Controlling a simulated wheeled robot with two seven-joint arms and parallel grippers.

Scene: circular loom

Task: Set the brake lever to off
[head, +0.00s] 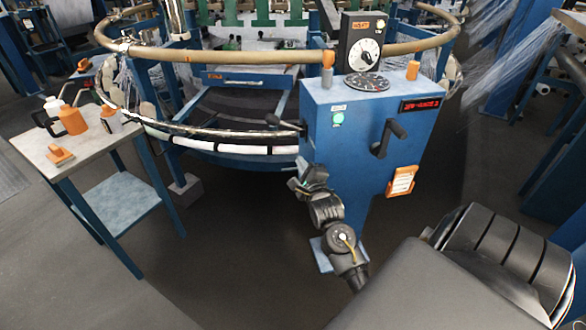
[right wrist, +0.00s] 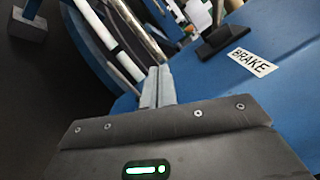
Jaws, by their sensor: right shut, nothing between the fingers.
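The blue control cabinet (head: 350,165) stands at the center of the head view. A black lever (head: 285,122) sticks out to the left from the cabinet's upper left edge. In the right wrist view, a black lever base (right wrist: 220,42) sits on the blue panel beside a white BRAKE label (right wrist: 252,62); the lever's upper end is cut off by the frame. My right gripper (head: 297,172) is by the cabinet's left side, below the lever and apart from it. Its fingers (right wrist: 158,86) are shut and empty. My left gripper is not in view.
A crank handle (head: 388,138) and an orange-framed card (head: 402,181) are on the cabinet front. A dial box (head: 364,45) stands on top. The loom's ring rail (head: 220,56) runs left. A side table (head: 82,150) with orange containers stands at left.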

